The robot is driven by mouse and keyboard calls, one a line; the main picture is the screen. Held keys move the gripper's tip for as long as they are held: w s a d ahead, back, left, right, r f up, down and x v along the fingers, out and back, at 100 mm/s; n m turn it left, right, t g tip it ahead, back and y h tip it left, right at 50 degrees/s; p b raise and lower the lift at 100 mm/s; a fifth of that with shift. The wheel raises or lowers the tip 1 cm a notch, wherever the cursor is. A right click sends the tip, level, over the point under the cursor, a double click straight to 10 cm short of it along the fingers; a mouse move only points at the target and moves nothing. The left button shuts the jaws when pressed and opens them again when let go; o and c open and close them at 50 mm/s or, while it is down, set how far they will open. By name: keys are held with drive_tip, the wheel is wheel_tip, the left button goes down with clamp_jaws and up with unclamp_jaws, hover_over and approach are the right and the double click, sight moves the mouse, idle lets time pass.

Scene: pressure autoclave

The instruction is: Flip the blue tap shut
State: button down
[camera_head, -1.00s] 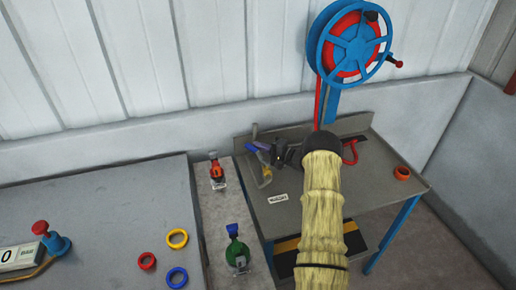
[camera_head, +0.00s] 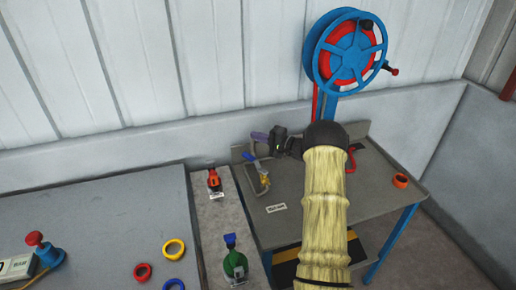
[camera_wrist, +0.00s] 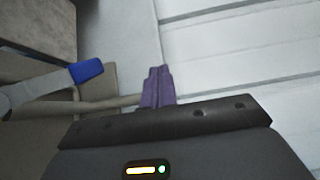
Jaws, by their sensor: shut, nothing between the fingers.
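The blue tap's lever (camera_head: 249,149) shows in the head view on the back left of the grey bench, above a yellowish metal body. In the wrist view its blue tip (camera_wrist: 86,71) sits on a grey lever arm at the left, apart from the fingers. My gripper (camera_head: 260,136) is behind the tap, near the bench's back ledge, with its purple fingers pointing left. In the wrist view the fingers (camera_wrist: 157,85) are together and hold nothing. Part of the tap's body is outside the wrist view.
A blue and red hose reel (camera_head: 347,48) stands behind the bench (camera_head: 380,215). An orange ring (camera_head: 400,181) lies at its right. A red-orange tool (camera_head: 214,180) and a green bottle with a blue top (camera_head: 234,263) stand left of the bench. The wall is close behind my gripper.

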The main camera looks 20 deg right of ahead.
drive_tip(key=shift+r, duration=0.5)
drive_tip(key=s+a+r+n+h, duration=0.25)
drive_tip(key=a+r+h, duration=0.3)
drive_tip(key=h, duration=0.45)
drive_tip(key=s+a+f+n+g, duration=0.2)
drive_tip(key=s+a+g, duration=0.1)
drive_tip(key=s, duration=0.8)
drive_tip(key=s+a+f+n+g+h, duration=0.1)
drive_tip(key=s+a+f+n+g, duration=0.1)
drive_tip(key=s, duration=1)
drive_tip(key=s+a+f+n+g, duration=0.2)
drive_tip(key=s+a+g, duration=0.4)
drive_tip(key=s, duration=0.5)
drive_tip(key=shift+s+a+n+h, duration=0.3)
drive_tip(key=shift+s+n, duration=0.1)
drive_tip(key=shift+n, duration=0.35)
drive_tip(key=shift+w+a, duration=0.1)
